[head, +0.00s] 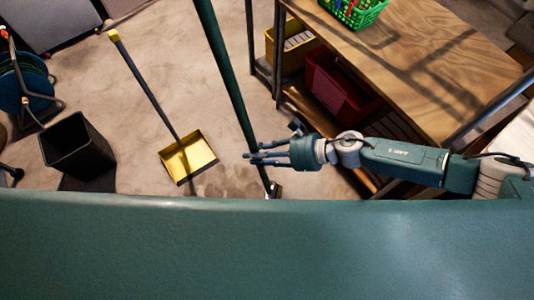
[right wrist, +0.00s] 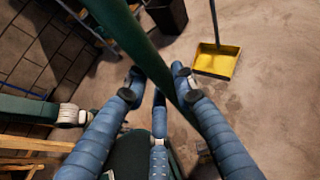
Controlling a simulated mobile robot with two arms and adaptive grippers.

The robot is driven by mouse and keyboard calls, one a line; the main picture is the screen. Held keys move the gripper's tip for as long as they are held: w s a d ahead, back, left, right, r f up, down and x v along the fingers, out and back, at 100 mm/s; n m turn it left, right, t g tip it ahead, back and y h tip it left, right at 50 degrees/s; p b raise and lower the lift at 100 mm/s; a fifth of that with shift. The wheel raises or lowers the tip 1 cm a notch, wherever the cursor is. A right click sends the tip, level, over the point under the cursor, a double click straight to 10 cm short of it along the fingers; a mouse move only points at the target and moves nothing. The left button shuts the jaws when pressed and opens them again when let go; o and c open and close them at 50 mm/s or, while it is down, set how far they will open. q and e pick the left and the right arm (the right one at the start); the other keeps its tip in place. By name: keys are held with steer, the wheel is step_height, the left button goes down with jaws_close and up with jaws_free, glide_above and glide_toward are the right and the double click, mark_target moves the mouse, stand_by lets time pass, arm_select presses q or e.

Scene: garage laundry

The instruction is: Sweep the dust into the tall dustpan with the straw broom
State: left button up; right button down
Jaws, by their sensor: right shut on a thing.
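My right gripper (head: 258,157) is shut on the dark green pole of the broom (head: 222,62), which leans across the head view. In the right wrist view the pole (right wrist: 150,58) passes between the fingers (right wrist: 157,88). The broom's lower end is mostly hidden behind my own green body, so I cannot see the straw. The tall dustpan (head: 188,158), with a yellow pan and a long dark yellow-tipped handle, is on the floor left of the gripper, apart from the broom. A faint darker dust patch (head: 218,182) seems to lie between them. My left gripper is not in view.
A black bin (head: 78,147) stands left of the dustpan, near a hose reel (head: 24,82). A wooden workbench (head: 430,60) with a green basket (head: 352,12) on top and a red bin (head: 335,88) below is at the right. Concrete floor around the dustpan is clear.

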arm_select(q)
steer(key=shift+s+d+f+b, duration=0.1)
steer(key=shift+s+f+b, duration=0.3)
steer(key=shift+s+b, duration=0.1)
arm_select(e)
steer(key=w+a, duration=0.2)
steer(key=a, duration=0.9)
steer(key=w+a, duration=0.1)
steer(key=a, duration=1)
steer(key=shift+w+a, duration=0.35)
steer(key=shift+a, duration=0.05)
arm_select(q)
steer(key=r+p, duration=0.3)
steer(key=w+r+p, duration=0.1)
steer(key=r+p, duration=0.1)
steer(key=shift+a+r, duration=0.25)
arm_select(e)
steer(key=r, duration=0.1)
steer(key=d+r, duration=0.1)
steer(key=r, duration=0.1)
steer(key=d+r, duration=0.1)
steer(key=r, duration=0.1)
steer(key=shift+s, duration=0.15)
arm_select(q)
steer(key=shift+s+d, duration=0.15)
